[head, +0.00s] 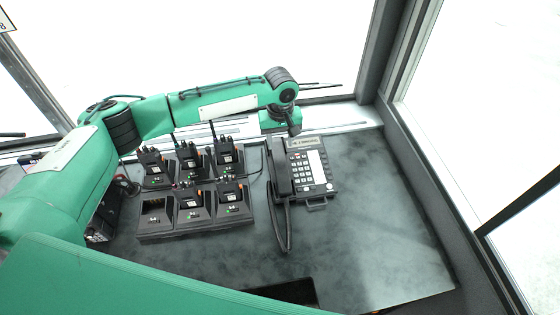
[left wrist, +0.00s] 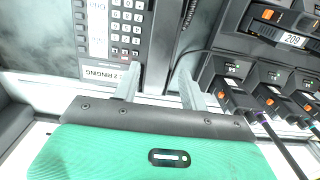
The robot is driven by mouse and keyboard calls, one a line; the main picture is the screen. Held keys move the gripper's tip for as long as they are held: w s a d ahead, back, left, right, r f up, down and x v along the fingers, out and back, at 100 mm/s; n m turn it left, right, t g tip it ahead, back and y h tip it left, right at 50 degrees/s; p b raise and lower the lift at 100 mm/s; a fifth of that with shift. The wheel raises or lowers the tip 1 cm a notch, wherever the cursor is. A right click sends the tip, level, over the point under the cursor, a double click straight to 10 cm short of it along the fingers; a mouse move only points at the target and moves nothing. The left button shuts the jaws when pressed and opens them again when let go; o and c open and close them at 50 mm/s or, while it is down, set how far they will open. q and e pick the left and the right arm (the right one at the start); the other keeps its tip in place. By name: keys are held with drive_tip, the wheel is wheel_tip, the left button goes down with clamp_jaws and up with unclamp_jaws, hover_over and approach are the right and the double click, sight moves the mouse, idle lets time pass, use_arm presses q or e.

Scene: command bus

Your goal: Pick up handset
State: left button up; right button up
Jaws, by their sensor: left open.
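The black handset (head: 280,168) lies in its cradle along the left side of the desk phone (head: 312,168). Its coiled cord hangs in a loop below it. My left gripper (head: 283,133) is over the far end of the handset, and its fingertips are hard to make out in the head view. In the left wrist view the open fingers (left wrist: 157,72) are on either side of the dark handset (left wrist: 160,40), with the phone keypad to the left. I cannot tell whether they touch it. My right gripper is not in view.
Several radios stand in charger docks (head: 190,212) just left of the phone, some with upright antennas; the docks are close to the gripper in the wrist view (left wrist: 262,75). The dark desk (head: 380,220) is clear to the right. Windows and frames enclose the far and right sides.

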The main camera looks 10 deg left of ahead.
sight(280, 160)
use_arm(q)
wheel_tip(280, 160, down, 5)
drive_tip(key=shift+r+p, duration=0.1)
drive_tip(key=shift+p, duration=0.3)
wheel_tip(280, 160, down, 5)
drive_tip(key=shift+r+p, duration=0.1)
drive_tip(key=shift+p, duration=0.95)
drive_tip(key=shift+f, duration=0.35)
drive_tip(key=c, duration=0.7)
